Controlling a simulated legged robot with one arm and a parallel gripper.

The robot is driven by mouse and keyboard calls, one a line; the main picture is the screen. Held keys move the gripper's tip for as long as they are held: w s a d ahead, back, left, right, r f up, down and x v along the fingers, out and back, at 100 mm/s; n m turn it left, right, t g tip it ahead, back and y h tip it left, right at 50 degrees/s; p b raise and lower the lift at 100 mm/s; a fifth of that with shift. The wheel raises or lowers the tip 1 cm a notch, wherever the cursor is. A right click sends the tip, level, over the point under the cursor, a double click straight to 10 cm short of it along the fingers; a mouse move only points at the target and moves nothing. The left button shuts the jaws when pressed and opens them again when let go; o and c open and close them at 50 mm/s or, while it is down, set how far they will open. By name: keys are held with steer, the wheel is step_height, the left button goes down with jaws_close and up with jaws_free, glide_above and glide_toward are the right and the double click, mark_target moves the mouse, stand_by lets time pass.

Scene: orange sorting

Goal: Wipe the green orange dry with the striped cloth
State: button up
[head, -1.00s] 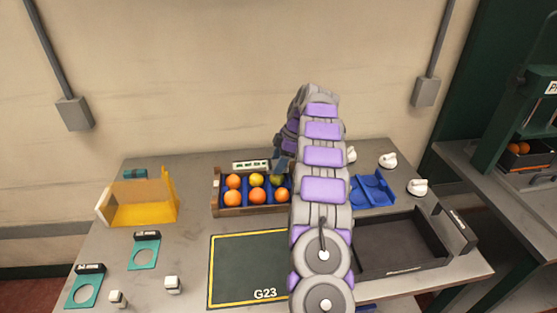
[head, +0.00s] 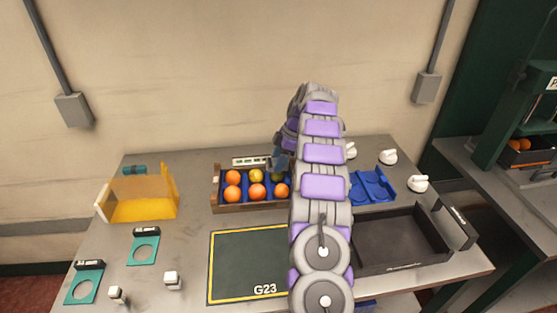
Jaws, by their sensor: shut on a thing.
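The green orange (head: 277,178) sits in the back right cell of the divided crate (head: 246,207). Its top is partly covered by my gripper (head: 276,166), which is low over it. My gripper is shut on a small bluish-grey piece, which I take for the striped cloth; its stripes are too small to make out. I cannot tell whether it touches the orange. No other cloth shows on the table.
The crate also holds a yellow-green orange (head: 256,175) and several orange ones. A yellow bin (head: 145,207) stands left, a dark mat (head: 240,270) in front, a black tray (head: 405,240) and blue holder (head: 372,186) right. My arm hides the middle.

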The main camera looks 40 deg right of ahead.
steer(key=shift+f, duration=0.45)
stand_by(1.4)
steer(key=shift+s, duration=0.1)
steer(key=shift+s+d, duration=0.3)
steer(key=shift+d, duration=0.3)
steer(key=shift+w+a, duration=0.35)
steer(key=shift+a, duration=0.25)
steer(key=shift+w+a, duration=0.35)
steer(key=shift+a, duration=0.25)
stand_by(0.8)
steer(key=shift+d, duration=0.1)
